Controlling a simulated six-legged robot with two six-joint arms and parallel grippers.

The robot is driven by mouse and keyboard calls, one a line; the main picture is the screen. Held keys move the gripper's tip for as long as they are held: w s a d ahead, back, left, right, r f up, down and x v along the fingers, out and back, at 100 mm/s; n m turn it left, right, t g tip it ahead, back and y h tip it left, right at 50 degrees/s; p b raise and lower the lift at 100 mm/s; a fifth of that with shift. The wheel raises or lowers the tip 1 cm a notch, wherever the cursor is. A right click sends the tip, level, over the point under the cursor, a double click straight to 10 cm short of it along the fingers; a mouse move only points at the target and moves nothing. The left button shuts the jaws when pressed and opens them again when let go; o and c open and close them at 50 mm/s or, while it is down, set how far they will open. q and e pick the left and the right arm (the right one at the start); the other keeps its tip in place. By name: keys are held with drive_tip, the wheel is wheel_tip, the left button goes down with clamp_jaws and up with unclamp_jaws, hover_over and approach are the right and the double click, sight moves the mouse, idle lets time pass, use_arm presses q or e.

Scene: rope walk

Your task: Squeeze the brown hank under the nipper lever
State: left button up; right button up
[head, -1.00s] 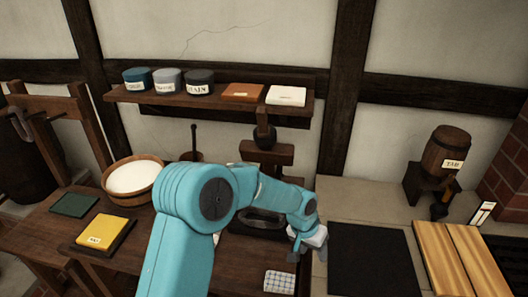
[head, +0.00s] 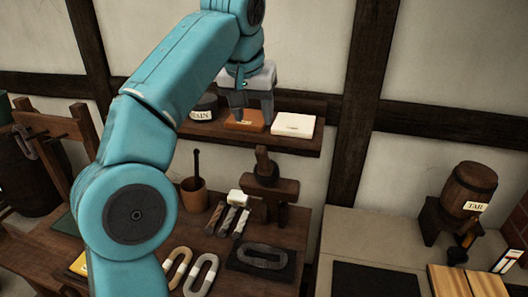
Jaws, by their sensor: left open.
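My left gripper (head: 253,112) is open and points down at the wall shelf, its fingers over an orange-brown flat block (head: 240,124). I cannot tell whether they touch it. On the bench, a wooden stand with a crossbar (head: 283,187) and a dark knob looks like the nipper; I cannot make out its lever clearly. In front of it a dark grey loop lies on a black plate (head: 278,272). A tan loop (head: 188,254), perhaps the brown hank, and a pale grey loop (head: 212,263) lie to the left. My right gripper is not in view.
The wall shelf (head: 300,147) also holds a dark jar (head: 203,107) and a white block (head: 292,125). A tar barrel (head: 470,187) is at right, above a black mat (head: 375,281).

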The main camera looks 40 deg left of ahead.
sight(262, 166)
use_arm(q)
drive_tip(key=x, duration=1.6)
drive_tip(key=shift+w+f, duration=0.15)
drive_tip(key=shift+w, duration=0.3)
drive_tip(key=shift+s+d, duration=0.1)
drive_tip(key=shift+s, duration=0.35)
drive_tip(key=shift+w, duration=0.1)
drive_tip(key=shift+c, duration=0.3)
drive_tip(key=shift+w+f, duration=0.1)
drive_tip(key=shift+w, duration=0.15)
drive_tip(key=c, duration=0.5)
drive_tip(key=shift+s, duration=0.1)
clamp_jaws()
